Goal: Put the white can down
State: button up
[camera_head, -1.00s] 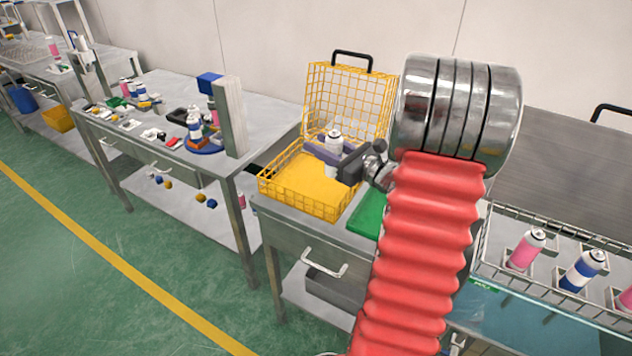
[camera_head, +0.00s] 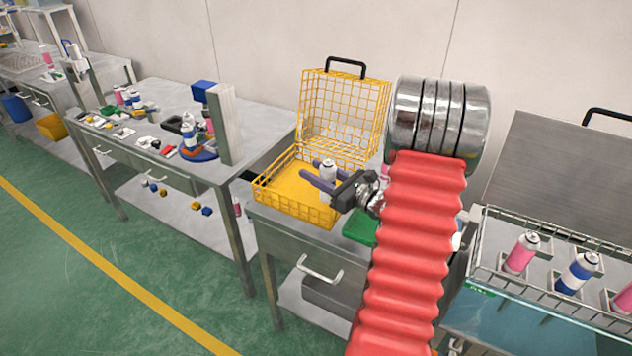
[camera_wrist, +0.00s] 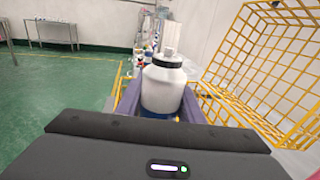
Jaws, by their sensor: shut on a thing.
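The white can (camera_head: 327,168) is upright between the two fingers of my gripper (camera_head: 325,176), over the open yellow wire basket (camera_head: 268,187). The fingers are shut on it. In the wrist view the white can (camera_wrist: 163,88) has a dark ring near its top and fills the space between the purple fingers of my gripper (camera_wrist: 158,105). Its lower end is hidden, so I cannot tell whether it touches the basket floor.
The basket's raised mesh lid (camera_head: 345,112) stands behind the can. A green object (camera_head: 360,229) lies right of the basket. A wire rack (camera_head: 540,245) with pink and blue cans is at right. A cluttered table (camera_head: 165,95) stands at left.

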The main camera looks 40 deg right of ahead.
jog(key=shift+f, duration=1.6)
jog(key=shift+f, duration=0.6)
jog(key=o, duration=1.1)
jog(key=shift+r, duration=0.45)
jog(key=shift+s+d+r, duration=0.1)
jog(key=shift+s+r, duration=0.1)
jog(key=shift+s+d, duration=0.25)
jog(key=shift+s, duration=1.55)
jog(key=shift+s+d, duration=0.2)
jog(key=shift+s, duration=1.55)
